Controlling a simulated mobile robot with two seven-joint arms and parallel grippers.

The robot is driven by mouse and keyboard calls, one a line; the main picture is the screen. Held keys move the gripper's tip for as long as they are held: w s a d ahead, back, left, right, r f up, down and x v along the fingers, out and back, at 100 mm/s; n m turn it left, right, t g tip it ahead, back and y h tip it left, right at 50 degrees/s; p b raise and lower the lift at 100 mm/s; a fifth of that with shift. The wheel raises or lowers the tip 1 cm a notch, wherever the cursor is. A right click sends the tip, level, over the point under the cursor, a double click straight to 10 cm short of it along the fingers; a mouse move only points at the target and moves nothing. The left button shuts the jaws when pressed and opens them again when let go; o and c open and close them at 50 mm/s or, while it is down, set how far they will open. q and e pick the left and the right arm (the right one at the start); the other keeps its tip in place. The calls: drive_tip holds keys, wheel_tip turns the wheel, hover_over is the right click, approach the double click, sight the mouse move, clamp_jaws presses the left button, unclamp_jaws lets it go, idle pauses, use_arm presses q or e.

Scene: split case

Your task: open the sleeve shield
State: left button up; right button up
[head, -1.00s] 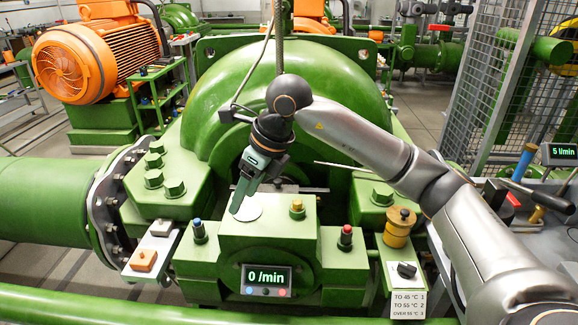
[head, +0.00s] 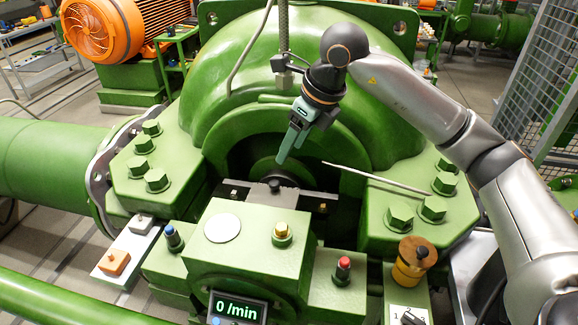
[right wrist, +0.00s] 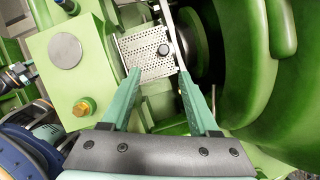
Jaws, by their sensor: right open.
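The sleeve shield is a grey perforated metal plate (right wrist: 138,58) with a black knob (right wrist: 166,49), seen in the right wrist view. My right gripper (head: 282,160) points down above the plate. In the right wrist view its two teal fingers (right wrist: 160,76) are apart, with the plate and knob beyond them and nothing between them. My left gripper is not in view.
The green bearing block (head: 255,245) carries a round white disc (head: 222,228), a yellow-topped fitting (head: 282,233) and a display reading 0 /min (head: 238,306). A thin grey rod (head: 375,176) sticks out to the right. The green pump casing (head: 350,100) rises close behind the gripper.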

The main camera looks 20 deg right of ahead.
sight(274, 183)
drive_tip(key=x, duration=0.4)
drive_tip(key=p+x, duration=0.1)
drive_tip(key=x, duration=0.3)
drive_tip(key=p+x, duration=0.1)
drive_tip(key=x, duration=0.3)
drive_tip(key=shift+w+d+f, duration=0.2)
drive_tip(key=shift+w, duration=0.1)
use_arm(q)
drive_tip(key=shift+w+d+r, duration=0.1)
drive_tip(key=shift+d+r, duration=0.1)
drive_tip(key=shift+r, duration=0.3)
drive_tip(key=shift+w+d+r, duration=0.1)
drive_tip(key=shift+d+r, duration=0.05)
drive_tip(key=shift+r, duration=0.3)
use_arm(e)
clamp_jaws()
